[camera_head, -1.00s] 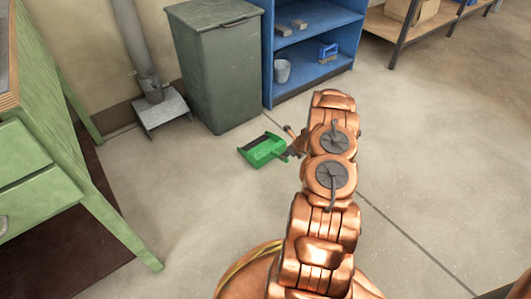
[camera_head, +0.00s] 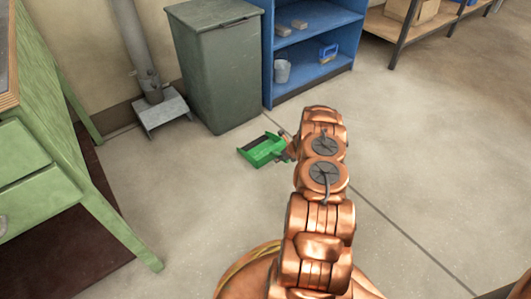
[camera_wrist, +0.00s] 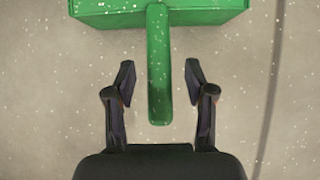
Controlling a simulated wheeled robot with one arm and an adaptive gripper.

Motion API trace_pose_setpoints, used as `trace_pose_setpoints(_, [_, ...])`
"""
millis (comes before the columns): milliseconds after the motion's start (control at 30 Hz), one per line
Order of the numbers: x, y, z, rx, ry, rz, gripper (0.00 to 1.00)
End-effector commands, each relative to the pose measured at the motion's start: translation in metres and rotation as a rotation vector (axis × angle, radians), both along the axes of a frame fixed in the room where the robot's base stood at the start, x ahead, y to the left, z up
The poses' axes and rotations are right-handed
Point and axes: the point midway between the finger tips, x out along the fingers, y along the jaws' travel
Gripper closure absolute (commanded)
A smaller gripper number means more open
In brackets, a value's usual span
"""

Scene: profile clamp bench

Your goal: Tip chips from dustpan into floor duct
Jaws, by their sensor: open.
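The green dustpan (camera_head: 262,149) lies on the floor in front of the grey bin. In the wrist view its pan (camera_wrist: 110,14) is at the top edge and its handle (camera_wrist: 159,70) points down toward my gripper. My gripper (camera_wrist: 160,82) is open, with one finger on each side of the handle and clear gaps to both. The floor duct (camera_head: 160,110), a grey pipe with a sloped metal hood at its foot, stands against the wall at the left. Chips inside the pan cannot be made out.
A grey lidded bin (camera_head: 218,70) stands behind the dustpan, beside a blue shelf (camera_head: 312,68). A green workbench (camera_head: 50,165) is at the left. The floor between dustpan, duct and bench is clear, as is the floor to the right.

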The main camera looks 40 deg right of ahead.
Motion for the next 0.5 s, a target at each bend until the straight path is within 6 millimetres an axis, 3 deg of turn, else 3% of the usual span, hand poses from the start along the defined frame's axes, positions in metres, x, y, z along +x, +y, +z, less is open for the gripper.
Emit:
trace_pose_setpoints(100, [0.0001,0.0001,0.0002,0.000,0.000,0.000,0.48])
trace_pose_setpoints(500, [0.0002,0.0000,0.0004,0.000,0.000,0.000,0.90])
